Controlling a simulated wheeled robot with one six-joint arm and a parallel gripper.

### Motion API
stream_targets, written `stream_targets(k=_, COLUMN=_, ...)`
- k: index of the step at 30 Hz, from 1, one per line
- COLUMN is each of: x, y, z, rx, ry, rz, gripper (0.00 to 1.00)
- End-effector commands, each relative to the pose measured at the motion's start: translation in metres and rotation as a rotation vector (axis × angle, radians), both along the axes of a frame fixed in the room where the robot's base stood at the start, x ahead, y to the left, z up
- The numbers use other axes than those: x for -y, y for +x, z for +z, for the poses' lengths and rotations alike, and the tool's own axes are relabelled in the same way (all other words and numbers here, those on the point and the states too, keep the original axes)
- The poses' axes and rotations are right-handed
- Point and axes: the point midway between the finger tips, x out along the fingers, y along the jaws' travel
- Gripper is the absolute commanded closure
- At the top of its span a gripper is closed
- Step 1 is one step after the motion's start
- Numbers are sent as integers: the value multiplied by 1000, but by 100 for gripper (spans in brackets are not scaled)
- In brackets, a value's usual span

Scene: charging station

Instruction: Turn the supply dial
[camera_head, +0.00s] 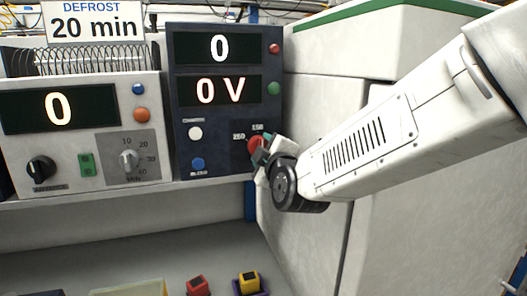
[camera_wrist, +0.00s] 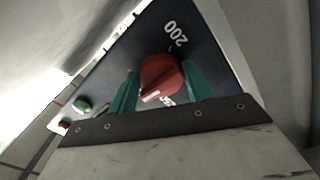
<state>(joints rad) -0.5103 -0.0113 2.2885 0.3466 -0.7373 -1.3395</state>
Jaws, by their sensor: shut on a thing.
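The red supply dial (camera_head: 254,143) sits at the lower right of the dark panel (camera_head: 214,112), with small number labels beside it. In the wrist view the dial (camera_wrist: 162,76) shows between my two green fingers, with a white pointer mark on its lower-left edge. The label 200 is readable above it; another label below is partly hidden. My gripper (camera_head: 261,154) is shut on the dial, one finger on each side in the wrist view (camera_wrist: 160,90). The panel's displays read 0 and 0 V.
The dark panel carries white (camera_head: 195,133), blue (camera_head: 197,163), red (camera_head: 274,48) and green (camera_head: 274,88) buttons. A light unit (camera_head: 75,165) with a black knob and a grey dial stands left. White cabinets (camera_head: 325,110) stand right. Red (camera_head: 198,286) and yellow (camera_head: 249,283) blocks sit below.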

Motion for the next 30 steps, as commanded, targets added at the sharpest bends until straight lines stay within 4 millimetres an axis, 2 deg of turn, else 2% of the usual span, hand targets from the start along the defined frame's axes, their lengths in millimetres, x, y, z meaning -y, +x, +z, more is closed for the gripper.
stream_targets(k=13, x=0, y=0, z=-1, rx=1, ry=-10, rz=1, gripper=73)
stream_targets(k=14, x=0, y=0, z=-1, rx=1, ry=-10, rz=1, gripper=45)
stream_targets(k=15, x=0, y=0, z=-1, rx=1, ry=-10, rz=1, gripper=34)
stream_targets(k=16, x=0, y=0, z=0, rx=1, ry=-10, rz=1, gripper=29)
stream_targets(k=25, x=0, y=-2, z=0, rx=2, ry=-9, rz=0, gripper=29)
stream_targets(k=30, x=6, y=-21, z=1, rx=3, ry=-8, rz=1, gripper=29)
